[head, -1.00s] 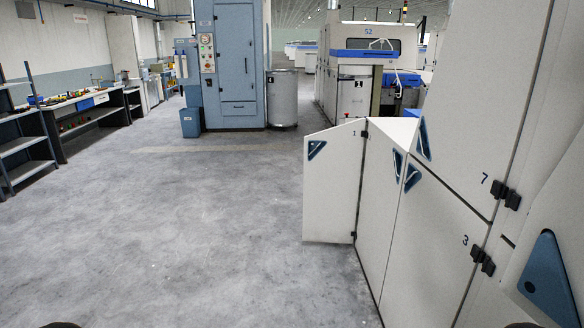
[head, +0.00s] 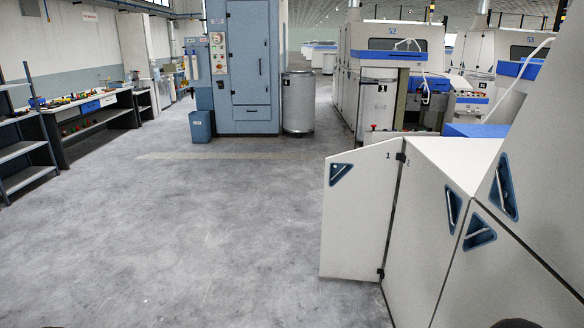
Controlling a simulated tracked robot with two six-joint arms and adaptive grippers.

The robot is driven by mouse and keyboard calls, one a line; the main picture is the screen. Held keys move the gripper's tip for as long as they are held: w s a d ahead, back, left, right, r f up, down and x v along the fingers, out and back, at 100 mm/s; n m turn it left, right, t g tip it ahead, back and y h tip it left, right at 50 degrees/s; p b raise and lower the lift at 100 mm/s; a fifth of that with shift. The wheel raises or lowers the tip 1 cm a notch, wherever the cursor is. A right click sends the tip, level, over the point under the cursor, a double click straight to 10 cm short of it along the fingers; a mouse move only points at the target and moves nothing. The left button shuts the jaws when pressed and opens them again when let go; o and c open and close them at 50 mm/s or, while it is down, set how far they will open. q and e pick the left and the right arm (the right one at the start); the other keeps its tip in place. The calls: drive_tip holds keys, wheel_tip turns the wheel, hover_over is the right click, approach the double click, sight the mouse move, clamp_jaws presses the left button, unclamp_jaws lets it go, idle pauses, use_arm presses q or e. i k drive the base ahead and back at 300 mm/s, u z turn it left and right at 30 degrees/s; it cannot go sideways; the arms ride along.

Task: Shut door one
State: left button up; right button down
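Door one (head: 355,215) is a white panel marked 1, with a blue triangular handle recess (head: 341,174) near its upper left corner. It stands open, swung out to the left from the far end of the white cabinet row on the right. Its dark hinges are on its right edge, beside the panel marked 2 (head: 415,230), which looks closed. The opening behind door one is hidden from here. Neither of my grippers is in view; only dark rounded bits show at the bottom edge, too little to identify.
Wide grey floor (head: 200,240) lies clear left of door one. A blue cabinet (head: 250,70) and grey drum (head: 298,103) stand ahead, with a blue bin (head: 201,127) beside them. A workbench (head: 100,112) and shelves (head: 25,150) line the left. Machines stand behind the cabinets.

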sight(360, 184)
drive_tip(key=z, duration=0.05)
drive_tip(key=i, duration=3.35)
drive_tip(key=z, duration=0.1)
